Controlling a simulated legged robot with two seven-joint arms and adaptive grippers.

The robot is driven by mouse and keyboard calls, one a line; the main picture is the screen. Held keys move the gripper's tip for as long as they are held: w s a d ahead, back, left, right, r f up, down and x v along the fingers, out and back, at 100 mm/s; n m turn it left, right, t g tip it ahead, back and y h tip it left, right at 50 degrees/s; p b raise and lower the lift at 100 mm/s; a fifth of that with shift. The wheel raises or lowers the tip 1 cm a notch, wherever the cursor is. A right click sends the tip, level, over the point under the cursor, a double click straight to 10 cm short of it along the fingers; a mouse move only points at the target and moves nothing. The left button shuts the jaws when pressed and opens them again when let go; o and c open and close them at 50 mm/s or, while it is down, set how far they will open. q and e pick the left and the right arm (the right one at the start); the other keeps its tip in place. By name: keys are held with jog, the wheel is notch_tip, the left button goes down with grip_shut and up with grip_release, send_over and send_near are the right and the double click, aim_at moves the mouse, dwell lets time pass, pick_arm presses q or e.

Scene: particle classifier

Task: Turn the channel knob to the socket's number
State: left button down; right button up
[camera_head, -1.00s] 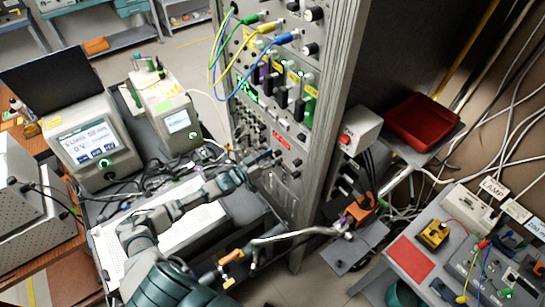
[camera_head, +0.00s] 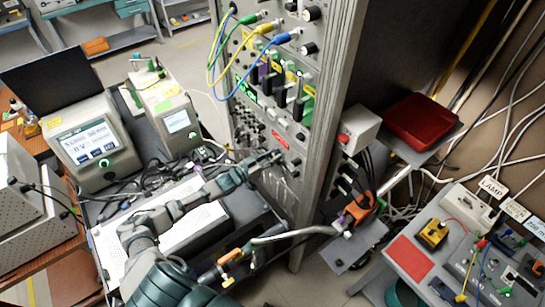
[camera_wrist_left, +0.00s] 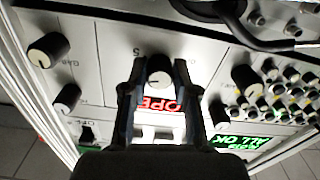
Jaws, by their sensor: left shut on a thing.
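A dark round knob (camera_wrist_left: 159,72) with a pale face and a pointer mark sits between the fingers of my left gripper (camera_wrist_left: 160,80) in the wrist view. The gripper is shut on it. An upside-down 5 shows on the white panel just above it. A partly covered red label (camera_wrist_left: 161,104) lies below it, between the fingers. In the head view my left gripper (camera_head: 276,157) reaches the front of the tall rack (camera_head: 325,150), below a red label (camera_head: 281,139). The knob is not clear there. My right gripper is not in view.
Other black knobs (camera_wrist_left: 48,50) sit left of the gripper in the wrist view. Several small jacks (camera_wrist_left: 270,88) and a green display (camera_wrist_left: 240,142) sit to its right. A dark cable crosses the upper right. Coloured patch cables (camera_head: 262,40) hang higher on the rack.

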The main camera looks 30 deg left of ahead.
pick_arm(q)
jog(key=shift+a+m, duration=0.15)
jog(key=shift+m, duration=3.75)
jog(key=c, duration=0.9)
grip_release()
jog(key=v, duration=1.2)
jog(key=shift+a+f, duration=0.15)
jog(key=shift+f, duration=0.05)
